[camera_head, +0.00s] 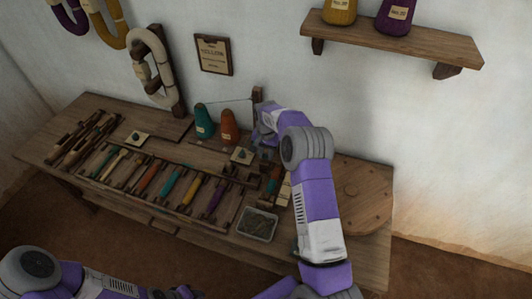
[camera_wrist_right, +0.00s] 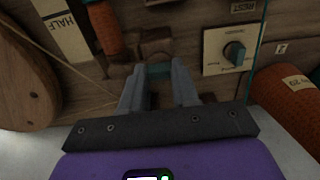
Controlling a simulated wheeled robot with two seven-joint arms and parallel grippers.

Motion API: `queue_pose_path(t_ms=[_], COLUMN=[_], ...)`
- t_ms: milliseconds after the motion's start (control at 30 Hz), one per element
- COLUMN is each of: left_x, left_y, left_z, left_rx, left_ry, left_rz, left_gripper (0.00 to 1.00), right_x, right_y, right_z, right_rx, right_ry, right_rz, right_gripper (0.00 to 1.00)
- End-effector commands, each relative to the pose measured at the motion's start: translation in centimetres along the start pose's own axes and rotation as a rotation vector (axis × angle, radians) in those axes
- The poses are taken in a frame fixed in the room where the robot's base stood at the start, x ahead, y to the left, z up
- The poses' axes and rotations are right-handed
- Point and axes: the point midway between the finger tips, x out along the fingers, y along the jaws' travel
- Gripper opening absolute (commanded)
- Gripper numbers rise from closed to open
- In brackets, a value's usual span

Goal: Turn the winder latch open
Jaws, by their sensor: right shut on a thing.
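My right gripper (camera_wrist_right: 158,78) shows in the wrist view, its two fingertips closed on a small dark teal piece that looks like the winder latch (camera_wrist_right: 158,69). The latch is beside a brown wooden block (camera_wrist_right: 155,49); its exact angle is hard to tell. In the head view my right gripper (camera_head: 262,137) is at the back of the bench by the winder post (camera_head: 258,97), and my arm hides the latch there.
An orange cone (camera_head: 229,126) and a teal cone (camera_head: 204,121) stand close by. Colored shuttles lie in a rack, with a grey tray (camera_head: 257,224) in front. A wall shelf (camera_head: 400,41) is above.

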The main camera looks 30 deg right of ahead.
Motion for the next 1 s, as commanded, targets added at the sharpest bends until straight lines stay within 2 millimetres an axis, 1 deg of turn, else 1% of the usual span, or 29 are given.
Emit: queue_pose_path(t_ms=[167, 367, 600, 1000], left_x=[-0.5, -1.3, -2.3, -3.4], left_y=[0.2, 0.5, 0.9, 1.3], left_z=[0.0, 0.1, 0.1, 0.1], left_rx=[0.0, 0.0, 0.0, 0.0], left_ry=[0.0, 0.0, 0.0, 0.0], left_rz=[0.0, 0.0, 0.0, 0.0], left_gripper=[0.43, 0.43, 0.43, 0.43], right_x=[-0.1, -0.2, -0.2, -0.1], right_y=[0.0, 0.0, 0.0, 0.0], right_z=[0.0, 0.0, 0.0, 0.0], right_rx=[-0.056, -0.189, -0.411, -0.792], right_ry=[-0.001, -0.001, -0.001, 0.001], right_rz=[0.001, 0.0, 0.001, 0.0], right_gripper=[0.0, 0.0, 0.0, 0.0])
